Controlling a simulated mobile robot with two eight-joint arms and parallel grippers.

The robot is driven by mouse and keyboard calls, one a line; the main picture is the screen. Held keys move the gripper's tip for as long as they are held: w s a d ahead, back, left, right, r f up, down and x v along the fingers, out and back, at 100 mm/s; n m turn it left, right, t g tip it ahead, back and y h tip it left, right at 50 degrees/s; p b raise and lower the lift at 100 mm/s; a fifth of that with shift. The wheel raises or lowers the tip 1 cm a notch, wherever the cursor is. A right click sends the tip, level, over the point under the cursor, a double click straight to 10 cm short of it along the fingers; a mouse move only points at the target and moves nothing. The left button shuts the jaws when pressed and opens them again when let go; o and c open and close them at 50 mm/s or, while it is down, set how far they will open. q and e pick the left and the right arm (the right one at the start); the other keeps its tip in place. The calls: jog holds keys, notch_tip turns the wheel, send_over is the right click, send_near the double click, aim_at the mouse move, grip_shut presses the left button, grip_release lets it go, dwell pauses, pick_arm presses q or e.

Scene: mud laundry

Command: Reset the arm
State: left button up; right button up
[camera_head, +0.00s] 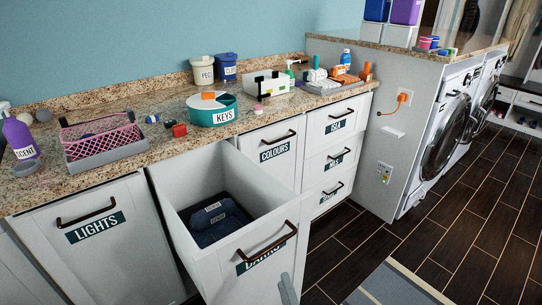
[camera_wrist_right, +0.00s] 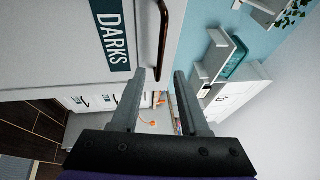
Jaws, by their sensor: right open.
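My right gripper (camera_head: 288,289) shows at the bottom edge of the head view, just in front of the pulled-out drawer (camera_head: 180,200). In the right wrist view my right gripper (camera_wrist_right: 160,72) has its two grey fingers apart with nothing between them. The DARKS label (camera_wrist_right: 113,35) and the drawer's dark handle (camera_wrist_right: 164,35) are close to the fingers there. Dark blue folded clothing (camera_head: 220,222) lies inside the open drawer. My left gripper is in neither view.
The granite counter (camera_head: 165,120) holds a pink-and-grey basket (camera_head: 105,140), a teal KEYS tub (camera_head: 212,110) and a purple bottle (camera_head: 20,138). The LIGHTS (camera_head: 90,250) and COLOURS (camera_head: 275,150) fronts are shut. Dark floor (camera_head: 440,220) is clear to the right.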

jog(key=s+d+f+n+g+h, duration=0.25)
jog(key=d+f+n+g, duration=0.35)
jog(key=f+n+g, duration=0.3)
jog(key=s+d+f+n+g+h, duration=0.1)
jog(key=s+d+f+n+g, duration=0.15)
jog(key=s, duration=0.35)
jog(key=s+d+f+n+g+h, duration=0.1)
jog(key=s+d+f+n+g, duration=0.1)
jog(key=s+d+n+g, duration=0.3)
pick_arm(q)
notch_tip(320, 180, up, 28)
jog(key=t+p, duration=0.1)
jog(key=p, duration=2.3)
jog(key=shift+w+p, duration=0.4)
pick_arm(e)
notch_tip(320, 180, up, 28)
jog(key=s+t, duration=0.1)
jog(key=t, duration=0.1)
jog(key=shift+a+r, duration=0.15)
jog(key=shift+a, duration=0.2)
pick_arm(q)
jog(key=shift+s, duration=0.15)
pick_arm(e)
jog(key=shift+s+t, duration=0.15)
jog(key=shift+t, duration=0.1)
